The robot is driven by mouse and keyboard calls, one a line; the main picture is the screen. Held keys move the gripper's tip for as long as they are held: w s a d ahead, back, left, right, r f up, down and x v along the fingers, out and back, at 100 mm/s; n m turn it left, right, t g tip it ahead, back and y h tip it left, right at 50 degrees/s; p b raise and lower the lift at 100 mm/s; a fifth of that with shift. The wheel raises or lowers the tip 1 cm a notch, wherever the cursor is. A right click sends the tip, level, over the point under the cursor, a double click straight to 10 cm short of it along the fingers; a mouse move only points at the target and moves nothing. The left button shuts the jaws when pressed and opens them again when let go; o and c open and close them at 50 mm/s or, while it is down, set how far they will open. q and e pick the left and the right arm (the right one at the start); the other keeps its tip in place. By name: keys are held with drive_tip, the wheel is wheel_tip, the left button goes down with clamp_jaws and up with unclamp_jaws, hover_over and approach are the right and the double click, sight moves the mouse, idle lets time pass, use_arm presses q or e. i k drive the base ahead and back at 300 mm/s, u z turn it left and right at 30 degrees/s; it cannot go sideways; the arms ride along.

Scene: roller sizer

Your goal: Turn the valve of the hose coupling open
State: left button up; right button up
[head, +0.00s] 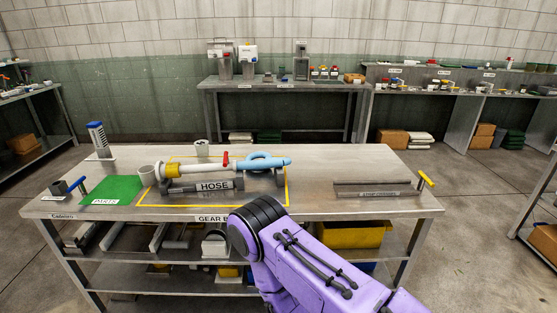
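The hose coupling lies on the metal workbench, left of its middle, in the head view. It has a cream and yellow pipe section (190,168) on the left and a light blue section with a loop (262,163) on the right. A small red valve lever (226,159) stands up between them. At this size I cannot tell the valve's exact setting. The coupling rests on a grey stand with a HOSE label (215,186). My purple right arm comes in from the lower right, its dark joint near the bench's front edge. Neither gripper shows.
A yellow outline (288,187) surrounds the coupling's area. A grey fixture (373,189) and a yellow T-handle (426,178) stand at the right. The bench between is clear.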

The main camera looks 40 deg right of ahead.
sight(225, 160)
drive_tip(key=z, duration=1.35)
drive_tip(key=i, duration=0.15)
drive_tip(key=z, duration=0.05)
